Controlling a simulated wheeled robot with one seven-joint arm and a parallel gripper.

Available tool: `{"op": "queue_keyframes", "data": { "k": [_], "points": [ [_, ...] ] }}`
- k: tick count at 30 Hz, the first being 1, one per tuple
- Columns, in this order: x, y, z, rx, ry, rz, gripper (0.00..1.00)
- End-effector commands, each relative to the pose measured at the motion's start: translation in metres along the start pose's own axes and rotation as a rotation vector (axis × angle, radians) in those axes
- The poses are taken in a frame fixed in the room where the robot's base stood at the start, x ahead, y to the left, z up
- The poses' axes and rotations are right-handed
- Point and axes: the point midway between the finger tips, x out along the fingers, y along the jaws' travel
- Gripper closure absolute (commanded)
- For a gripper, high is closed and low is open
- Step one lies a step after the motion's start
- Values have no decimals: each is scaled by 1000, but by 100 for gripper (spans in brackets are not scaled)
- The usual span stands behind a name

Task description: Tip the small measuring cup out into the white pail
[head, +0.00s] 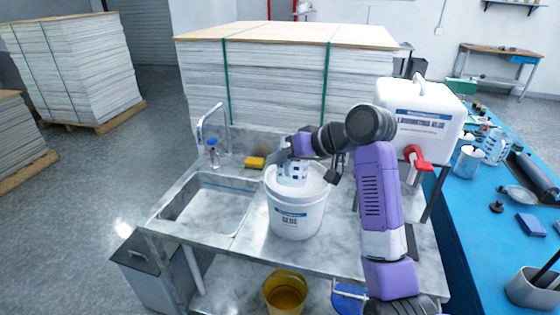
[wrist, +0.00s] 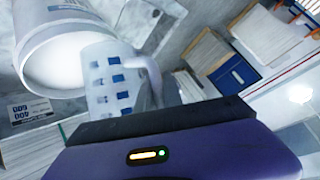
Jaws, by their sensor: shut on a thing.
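The white pail (head: 298,222) with a blue label stands upright on the marble counter, its mouth open. White contents (wrist: 55,62) show inside it in the wrist view. My gripper (head: 290,152) is over the pail and shut on the small measuring cup (head: 292,172), a pale cup with blue marks. The cup is at the pail's mouth, and in the wrist view the cup (wrist: 108,78) overlaps the pail's rim, its handle at the right. The inside of the cup is hidden, and I cannot tell its exact tilt or whether it touches the pail.
A sink (head: 205,208) with a tap and a yellow sponge (head: 255,162) lie left of the pail. A large white canister (head: 420,115) with a red tap stands at the right. A yellow bucket (head: 286,292) is below. Tall sheet stacks (head: 280,85) stand behind the counter.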

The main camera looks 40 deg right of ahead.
Motion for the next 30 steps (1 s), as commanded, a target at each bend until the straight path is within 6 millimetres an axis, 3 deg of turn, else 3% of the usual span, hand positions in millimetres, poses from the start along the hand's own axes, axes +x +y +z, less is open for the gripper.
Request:
{"op": "queue_keyframes", "data": {
  "k": [30],
  "points": [
    [3, 1, 3, -25, 17, 8, 100]
  ]
}}
